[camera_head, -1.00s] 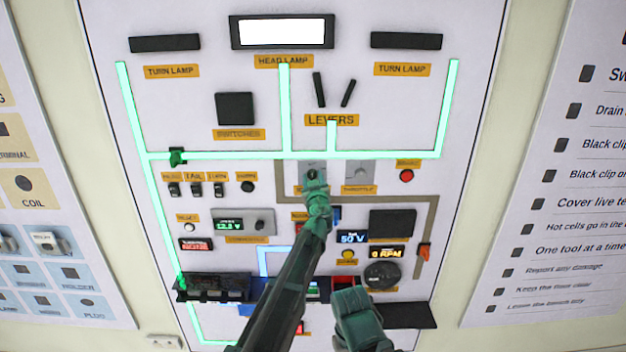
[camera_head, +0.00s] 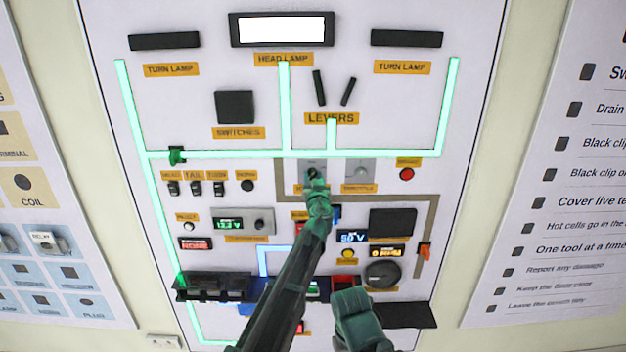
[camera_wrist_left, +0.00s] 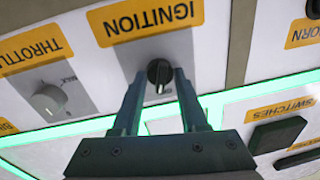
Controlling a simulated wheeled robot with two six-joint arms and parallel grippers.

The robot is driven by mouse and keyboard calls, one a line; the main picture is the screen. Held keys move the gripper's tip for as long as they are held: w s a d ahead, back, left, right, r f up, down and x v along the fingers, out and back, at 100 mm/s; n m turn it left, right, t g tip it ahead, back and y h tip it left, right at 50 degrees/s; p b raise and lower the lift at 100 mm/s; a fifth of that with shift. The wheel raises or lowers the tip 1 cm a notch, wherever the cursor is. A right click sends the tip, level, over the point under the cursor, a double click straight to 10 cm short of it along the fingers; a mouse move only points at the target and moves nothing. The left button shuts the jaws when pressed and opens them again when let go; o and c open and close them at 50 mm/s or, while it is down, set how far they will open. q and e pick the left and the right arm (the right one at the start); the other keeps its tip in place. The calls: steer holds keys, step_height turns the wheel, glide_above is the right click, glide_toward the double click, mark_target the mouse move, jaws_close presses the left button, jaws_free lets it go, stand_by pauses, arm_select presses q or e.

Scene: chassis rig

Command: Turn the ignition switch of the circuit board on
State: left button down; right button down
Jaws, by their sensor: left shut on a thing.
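The ignition switch is a black round knob (camera_wrist_left: 159,73) on a grey plate under an orange IGNITION label (camera_wrist_left: 150,20) in the left wrist view. In the head view the knob (camera_head: 311,174) shows just above my left gripper (camera_head: 315,181), which partly covers it and its plate. In the left wrist view the two fingers of my left gripper (camera_wrist_left: 160,85) reach up to both sides of the knob and are shut on it. A white mark shows on the knob between the fingers. My right gripper (camera_head: 358,318) is low in the head view, away from the switch; its fingers cannot be made out.
The throttle knob (camera_wrist_left: 48,100) sits beside the ignition plate. Glowing green lines (camera_head: 220,155) run across the circuit board (camera_head: 400,110). Switches, displays and a red button (camera_head: 407,174) surround the ignition area. Dark trays (camera_head: 405,314) stick out lower down.

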arm_select(q)
steer(key=m, duration=0.4)
steer(key=shift+f+m+b, duration=0.1)
steer(key=shift+m+b, duration=0.2)
steer(key=shift+b, duration=0.05)
steer(key=shift+m+h, duration=0.5)
steer(key=shift+m, duration=1.6)
steer(key=shift+c, duration=2.2)
jaws_free()
steer(key=s+d+f+b, duration=0.1)
steer(key=s, duration=1.2)
steer(key=shift+s+d, duration=0.35)
